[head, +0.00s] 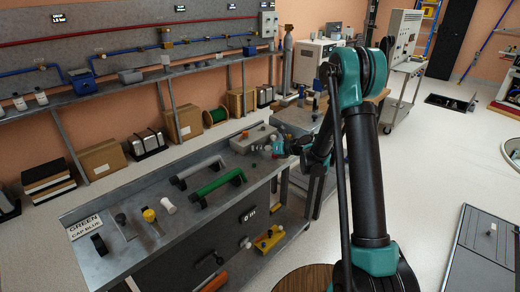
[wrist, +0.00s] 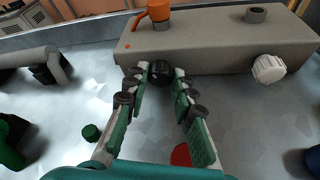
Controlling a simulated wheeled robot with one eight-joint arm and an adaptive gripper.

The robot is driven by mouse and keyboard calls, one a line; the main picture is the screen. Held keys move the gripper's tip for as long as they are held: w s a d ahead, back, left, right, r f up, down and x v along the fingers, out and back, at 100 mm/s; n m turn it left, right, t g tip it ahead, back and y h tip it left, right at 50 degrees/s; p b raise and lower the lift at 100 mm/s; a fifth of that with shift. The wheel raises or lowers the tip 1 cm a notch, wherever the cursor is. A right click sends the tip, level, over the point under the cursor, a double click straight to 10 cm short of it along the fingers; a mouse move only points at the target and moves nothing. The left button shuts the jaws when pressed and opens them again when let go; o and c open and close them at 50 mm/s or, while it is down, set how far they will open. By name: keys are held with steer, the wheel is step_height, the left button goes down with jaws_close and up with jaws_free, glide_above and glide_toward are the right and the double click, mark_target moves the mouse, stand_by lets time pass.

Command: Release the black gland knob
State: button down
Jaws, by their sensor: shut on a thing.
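The black gland knob (wrist: 160,73) sits at the front face of a long grey block (wrist: 215,48) in the wrist view. The fingertips of my gripper (wrist: 161,80) are on either side of the knob, and my gripper is shut on it. In the head view my gripper (head: 275,148) is at the right side of the same grey block (head: 246,138), on the metal bench; the knob cannot be made out there. An orange part (wrist: 157,12) and a white ribbed knob (wrist: 268,68) are also on the block.
The bench (head: 150,205) holds a green-handled bar (head: 218,184), a grey bar (head: 197,172) and a yellow-topped knob (head: 149,215). In the wrist view a small green cap (wrist: 91,131) and a red round piece (wrist: 181,155) lie below the block. Open floor lies right of the bench.

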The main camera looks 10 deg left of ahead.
steer(key=n+t, duration=0.1)
steer(key=n+h, duration=0.1)
steer(key=n, duration=0.1)
steer(key=shift+s+a+t+h, duration=0.1)
steer(key=shift+s+t+h, duration=0.1)
steer(key=shift+t+h, duration=0.15)
steer(key=shift+n+t+h, duration=0.55)
steer(key=shift+n+t, duration=0.4)
steer(key=shift+n, duration=0.75)
steer(key=shift+s, duration=0.1)
steer(key=c, duration=1.5)
jaws_free()
steer(key=shift+c, duration=0.2)
steer(key=v, duration=1.2)
